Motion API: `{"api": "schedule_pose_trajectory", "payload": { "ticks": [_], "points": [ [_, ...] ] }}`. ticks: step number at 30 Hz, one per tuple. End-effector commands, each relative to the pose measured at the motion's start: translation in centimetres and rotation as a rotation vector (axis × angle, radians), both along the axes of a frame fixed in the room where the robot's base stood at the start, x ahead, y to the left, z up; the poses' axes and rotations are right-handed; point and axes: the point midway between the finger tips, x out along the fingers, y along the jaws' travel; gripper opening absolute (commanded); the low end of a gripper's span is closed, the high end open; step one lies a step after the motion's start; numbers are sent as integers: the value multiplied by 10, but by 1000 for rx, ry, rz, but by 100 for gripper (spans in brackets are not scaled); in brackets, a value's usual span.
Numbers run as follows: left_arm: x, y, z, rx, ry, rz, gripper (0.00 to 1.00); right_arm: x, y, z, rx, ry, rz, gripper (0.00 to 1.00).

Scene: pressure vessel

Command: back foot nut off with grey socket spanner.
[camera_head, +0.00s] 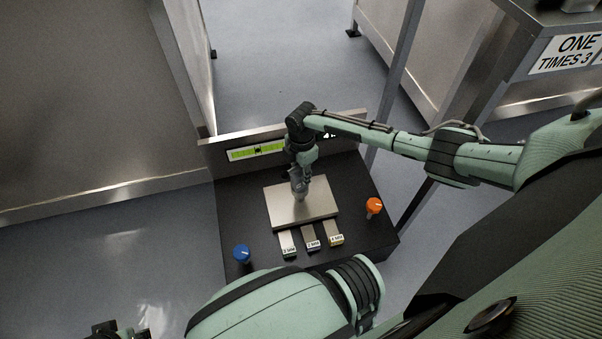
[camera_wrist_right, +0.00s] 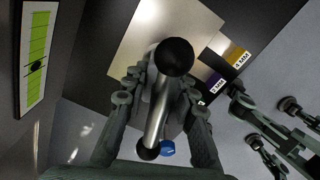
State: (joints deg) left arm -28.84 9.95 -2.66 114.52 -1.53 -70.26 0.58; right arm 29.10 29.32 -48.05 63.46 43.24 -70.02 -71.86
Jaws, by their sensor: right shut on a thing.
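My right gripper (camera_head: 300,178) points down over a flat metal plate (camera_head: 318,200). In the right wrist view its fingers (camera_wrist_right: 160,105) are shut on the grey socket spanner (camera_wrist_right: 159,110), whose metal bar has a black ball at each end. In the head view the spanner stands between gripper and plate, its lower end at or just above the surface; contact is unclear. I see no foot nut; the spanner's working end is hidden in the wrist view. My left gripper (camera_head: 124,331) is partly cut off at the bottom left, fingertips apart and empty.
The plate lies on a black table (camera_head: 235,215) with three labelled strips (camera_head: 311,239) before it. A blue knob (camera_head: 242,253) and an orange knob (camera_head: 374,206) stand at the sides. A green gauge (camera_head: 257,151) is on the back panel. Metal walls and posts stand around.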

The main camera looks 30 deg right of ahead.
Motion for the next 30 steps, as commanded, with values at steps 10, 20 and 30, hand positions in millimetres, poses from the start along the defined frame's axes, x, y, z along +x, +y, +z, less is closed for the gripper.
{"api": "schedule_pose_trajectory", "payload": {
  "ticks": [10, 20, 30],
  "points": [
    [2, 2, -17, -7, 5, 1, 40, 1, 0, 11, 1, -2, 0, 0],
    [-7, 4, -36, -6, 23, -4, 40, 1, 0, 18, 1, -3, 0, 0],
    [-7, 5, -52, -5, 24, -8, 40, 1, 0, 25, 1, -3, 0, 0]
  ]
}}
